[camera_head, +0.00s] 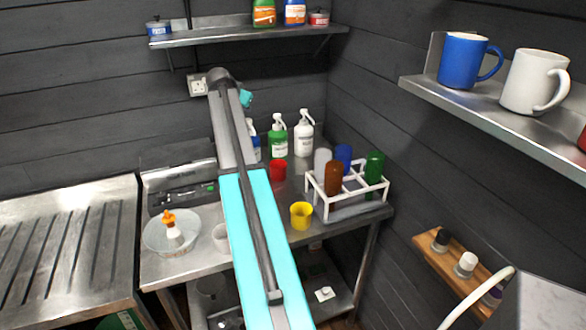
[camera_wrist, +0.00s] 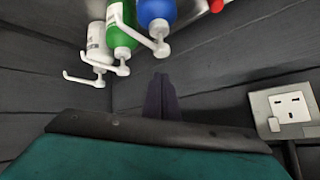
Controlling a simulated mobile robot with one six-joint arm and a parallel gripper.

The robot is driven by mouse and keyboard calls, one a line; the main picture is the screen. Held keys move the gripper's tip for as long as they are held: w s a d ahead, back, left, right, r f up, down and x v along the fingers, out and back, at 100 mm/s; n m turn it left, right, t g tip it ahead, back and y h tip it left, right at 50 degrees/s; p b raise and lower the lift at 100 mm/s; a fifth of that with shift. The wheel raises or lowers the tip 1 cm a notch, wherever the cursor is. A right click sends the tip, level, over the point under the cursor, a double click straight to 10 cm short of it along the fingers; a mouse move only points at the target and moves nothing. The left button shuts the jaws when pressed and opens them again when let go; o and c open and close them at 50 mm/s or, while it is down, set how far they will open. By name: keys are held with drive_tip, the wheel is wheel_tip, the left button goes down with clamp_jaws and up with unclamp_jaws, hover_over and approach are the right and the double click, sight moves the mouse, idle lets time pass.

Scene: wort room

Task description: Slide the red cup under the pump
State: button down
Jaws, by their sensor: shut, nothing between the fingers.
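The red cup (camera_head: 278,169) stands upright on the steel table, in front of the green pump bottle (camera_head: 278,140) and apart from it. A blue pump bottle, partly hidden behind my arm, and a white pump bottle (camera_head: 304,138) stand on either side. The wrist view is upside down and shows the white (camera_wrist: 97,50), green (camera_wrist: 122,38) and blue (camera_wrist: 157,14) bottles with white pump heads. A bit of red, likely the cup, shows at its top edge (camera_wrist: 216,5). My gripper (camera_wrist: 161,80) is shut and empty, apart from the bottles and cup; its fingers are not clear in the head view.
A yellow cup (camera_head: 301,216) stands near the table's front edge. A white rack (camera_head: 318,196) with coloured tumblers is at right. A pale cup (camera_head: 221,238) is partly behind my arm. A glass bowl (camera_head: 152,238) stands at left. A wall socket (camera_wrist: 285,108) and shelf (camera_head: 250,35) are nearby.

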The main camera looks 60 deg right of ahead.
sight(278, 171)
drive_tip(key=s+d+f+m+g+y, duration=0.1)
drive_tip(key=s+d+f+m+y, duration=0.1)
drive_tip(key=s+d+m, duration=0.35)
drive_tip(key=s+d+f+m+g+y, duration=0.1)
drive_tip(key=s+d+m, duration=0.1)
drive_tip(key=s, duration=0.7)
drive_tip(key=s+a+f+m+t+y+b, duration=0.1)
drive_tip(key=s+f+m+y+b, duration=0.3)
drive_tip(key=s+f, duration=0.5)
drive_tip(key=shift+s+a+f+m+y, duration=0.45)
drive_tip(key=shift+f+m+y, duration=0.7)
drive_tip(key=shift+y, duration=0.55)
drive_tip(key=p+x, duration=0.2)
drive_tip(key=x, duration=0.7)
drive_tip(key=shift+p, duration=0.3)
drive_tip(key=w, duration=0.1)
drive_tip(key=p, duration=0.1)
drive_tip(key=w+a, duration=0.1)
drive_tip(key=shift+w+a+f, duration=0.1)
drive_tip(key=shift+w+f, duration=0.2)
drive_tip(key=shift+w+a+f+p, duration=0.1)
drive_tip(key=shift+w+a+p, duration=0.2)
drive_tip(key=shift+w, duration=0.35)
